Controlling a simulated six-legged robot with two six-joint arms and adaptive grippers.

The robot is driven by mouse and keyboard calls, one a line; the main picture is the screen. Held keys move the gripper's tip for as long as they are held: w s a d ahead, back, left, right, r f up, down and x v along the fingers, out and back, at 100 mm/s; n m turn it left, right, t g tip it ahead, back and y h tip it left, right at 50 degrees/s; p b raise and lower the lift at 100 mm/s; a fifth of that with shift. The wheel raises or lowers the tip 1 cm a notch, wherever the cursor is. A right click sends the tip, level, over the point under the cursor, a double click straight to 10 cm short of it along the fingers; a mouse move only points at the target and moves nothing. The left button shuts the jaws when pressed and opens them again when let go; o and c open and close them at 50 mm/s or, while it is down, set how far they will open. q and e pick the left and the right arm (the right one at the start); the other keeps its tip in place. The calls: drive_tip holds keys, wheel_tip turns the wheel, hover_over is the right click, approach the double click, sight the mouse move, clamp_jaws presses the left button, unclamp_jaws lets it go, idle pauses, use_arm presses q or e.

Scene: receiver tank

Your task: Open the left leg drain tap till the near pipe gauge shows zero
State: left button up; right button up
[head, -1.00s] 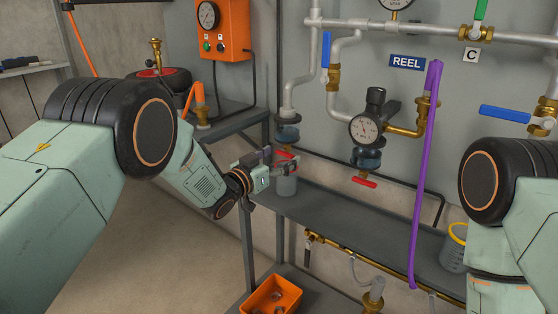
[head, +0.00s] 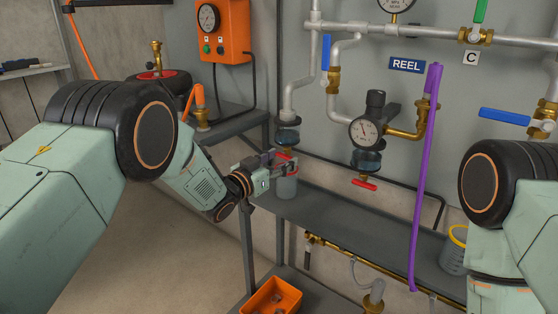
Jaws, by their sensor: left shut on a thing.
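The left leg drain tap has a red handle (head: 285,156) under a clear blue-tinted bowl (head: 287,136) at the foot of the left grey pipe (head: 299,98). My left gripper (head: 286,166) is shut at this tap and hides most of it. A grey cup (head: 286,187) stands on the shelf right below. A round gauge (head: 397,6) on the upper pipe is cut by the top edge; its reading is too small to tell. Another round gauge (head: 365,132) sits on the regulator to the right. My right arm shows at the right, but its gripper is out of view.
A second red tap (head: 364,183) hangs under the regulator bowl. A purple hose (head: 424,180) hangs before the wall. A grey shelf (head: 350,218) runs beneath. A yellow-rimmed bucket (head: 455,250) stands at right; an orange bin (head: 272,297) sits low.

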use_arm(q)
drive_tip(key=shift+f+m, duration=0.15)
drive_tip(key=shift+m, duration=1.05)
drive_tip(key=o, duration=1.2)
drive_tip(key=shift+c, duration=0.2)
drive_tip(key=v, duration=1.2)
